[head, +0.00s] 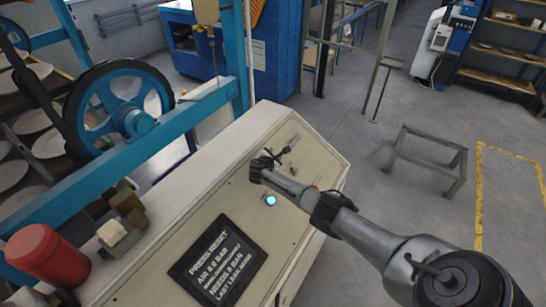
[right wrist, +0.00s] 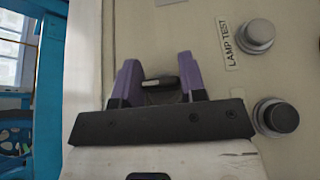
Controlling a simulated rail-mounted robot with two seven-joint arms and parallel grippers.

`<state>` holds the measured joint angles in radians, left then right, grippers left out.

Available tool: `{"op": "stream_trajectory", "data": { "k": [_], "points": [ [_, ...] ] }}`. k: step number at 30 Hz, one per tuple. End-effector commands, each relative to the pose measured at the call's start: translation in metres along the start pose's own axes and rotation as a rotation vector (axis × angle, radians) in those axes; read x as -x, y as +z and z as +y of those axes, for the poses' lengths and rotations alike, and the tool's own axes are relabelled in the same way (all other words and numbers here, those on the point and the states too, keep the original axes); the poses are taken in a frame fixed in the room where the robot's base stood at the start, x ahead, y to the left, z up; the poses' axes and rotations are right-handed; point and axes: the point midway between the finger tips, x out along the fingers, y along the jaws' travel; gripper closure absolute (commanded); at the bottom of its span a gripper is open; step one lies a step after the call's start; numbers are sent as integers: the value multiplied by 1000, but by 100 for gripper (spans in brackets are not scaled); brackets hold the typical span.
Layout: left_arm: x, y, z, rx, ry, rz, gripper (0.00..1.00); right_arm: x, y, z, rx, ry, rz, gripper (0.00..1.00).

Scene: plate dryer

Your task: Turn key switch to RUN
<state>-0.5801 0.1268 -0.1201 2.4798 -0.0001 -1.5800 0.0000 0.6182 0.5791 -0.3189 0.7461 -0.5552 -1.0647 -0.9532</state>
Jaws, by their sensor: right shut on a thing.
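The beige control console (head: 180,190) slopes across the middle of the head view. My right gripper (head: 270,155) is at its upper part, above a lit blue button (head: 270,200). In the right wrist view, the purple fingers of the right gripper (right wrist: 160,84) are shut on a small dark grey bar (right wrist: 163,81), which looks like the key switch's key. Its base and any RUN marking are hidden by the gripper, so I cannot tell its position. My left gripper is not in view.
A dark display (head: 217,262) reads PRESS RESET. Two round knobs (right wrist: 256,34) (right wrist: 277,116) sit right of the gripper, the upper by a LAMP TEST label (right wrist: 228,42). A red cylinder (head: 42,255) stands at the console's left. A blue wheel (head: 118,105) stands behind.

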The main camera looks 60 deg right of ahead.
Motion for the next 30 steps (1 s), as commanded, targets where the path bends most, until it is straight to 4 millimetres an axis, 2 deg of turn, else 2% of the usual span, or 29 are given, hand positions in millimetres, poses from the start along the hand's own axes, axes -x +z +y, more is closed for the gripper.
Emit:
{"op": "stream_trajectory", "data": {
  "k": [4, 5, 13, 23, 30],
  "points": [
    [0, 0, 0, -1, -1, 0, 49, 0, 1, 0, -1, -1, -1, 85],
    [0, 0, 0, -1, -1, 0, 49, 0, 1, 0, -2, -1, -1, 61],
    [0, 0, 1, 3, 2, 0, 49, 0, 0, 0, -1, 0, -1, 36],
    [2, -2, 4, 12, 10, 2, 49, 4, 1, 0, 0, 1, 0, 36],
    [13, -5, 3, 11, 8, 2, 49, 32, 2, 1, 0, 3, 2, 36]
  ]
}}
